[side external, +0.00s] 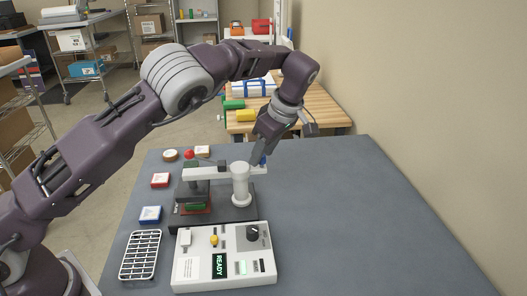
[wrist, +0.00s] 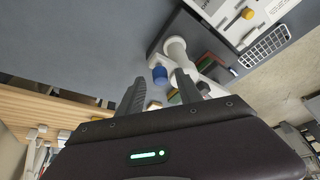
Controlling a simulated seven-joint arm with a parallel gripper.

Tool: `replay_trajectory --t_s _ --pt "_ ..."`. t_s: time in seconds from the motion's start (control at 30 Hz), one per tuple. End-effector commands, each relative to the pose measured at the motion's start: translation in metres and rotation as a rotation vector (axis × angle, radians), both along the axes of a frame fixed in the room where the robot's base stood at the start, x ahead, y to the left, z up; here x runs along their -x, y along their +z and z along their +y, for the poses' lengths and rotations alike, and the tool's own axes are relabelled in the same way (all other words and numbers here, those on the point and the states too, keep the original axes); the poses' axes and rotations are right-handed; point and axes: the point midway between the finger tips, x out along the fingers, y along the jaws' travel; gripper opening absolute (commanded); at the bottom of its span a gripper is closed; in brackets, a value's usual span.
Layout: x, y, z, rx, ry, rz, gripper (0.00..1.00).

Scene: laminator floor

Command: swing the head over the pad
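The press stands on a dark base (side external: 244,214) with a white post (side external: 240,186); the post also shows in the wrist view (wrist: 176,50). A pale swing arm (side external: 212,173) crosses the post top, with a red ball (side external: 189,154) above its left end. The grey head (side external: 196,187) hangs there, apparently above the red and green pad area (side external: 196,207); the exact alignment is hard to tell. A blue knob (wrist: 160,74) is at the arm's other end. My gripper (wrist: 159,78) is open, its fingertips close to the knob; contact is unclear.
A white control box (side external: 222,258) showing READY stands in front of the press. The grey table (side external: 350,220) is clear at right.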

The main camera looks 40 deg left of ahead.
Motion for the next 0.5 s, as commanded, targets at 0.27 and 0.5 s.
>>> replay_trajectory --t_s 0.27,0.5 --pt "0.000 0.002 -0.001 0.000 -0.001 0.000 0.42" --pt "-0.001 0.045 -0.019 -0.001 -0.002 -0.003 0.42"
